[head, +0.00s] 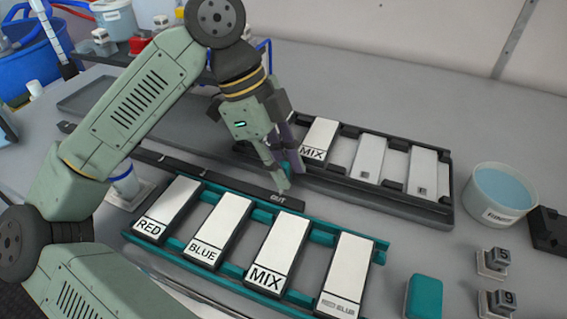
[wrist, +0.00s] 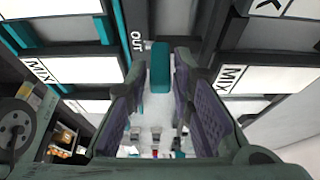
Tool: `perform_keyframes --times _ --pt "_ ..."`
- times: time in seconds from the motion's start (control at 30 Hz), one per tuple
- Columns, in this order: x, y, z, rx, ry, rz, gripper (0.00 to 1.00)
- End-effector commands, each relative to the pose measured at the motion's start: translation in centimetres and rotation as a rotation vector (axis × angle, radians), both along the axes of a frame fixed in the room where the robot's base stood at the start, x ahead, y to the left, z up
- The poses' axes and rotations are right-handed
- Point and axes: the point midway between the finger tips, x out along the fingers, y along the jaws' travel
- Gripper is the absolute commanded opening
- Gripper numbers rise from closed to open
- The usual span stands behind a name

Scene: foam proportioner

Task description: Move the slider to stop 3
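My gripper (head: 283,178) points down at the dark rail (head: 190,167) between the two trays, close to the word OUT (head: 278,198). In the wrist view a small teal block (wrist: 160,68) sits between the fingertips of my gripper (wrist: 161,72), beside the OUT label (wrist: 137,41). It looks like the slider's knob, but I cannot be sure. The fingers stand close on both sides of it; whether they touch it is not clear. No stop numbers are readable on the rail.
A teal tray (head: 233,274) with labelled white plates lies in front. A dark tray (head: 388,198) with more plates lies behind. A tub of blue liquid (head: 503,190) and a teal block (head: 424,297) stand at the right. Small numbered blocks (head: 497,258) are near it.

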Motion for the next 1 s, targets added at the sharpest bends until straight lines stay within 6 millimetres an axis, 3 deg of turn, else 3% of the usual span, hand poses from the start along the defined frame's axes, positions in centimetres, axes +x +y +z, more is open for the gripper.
perform_keyframes --times 0.3,1.0 --pt "-0.01 0.01 0.02 0.0 0.0 0.0 0.0" --pt "-0.01 -0.26 0.01 0.001 0.0 0.0 0.0"
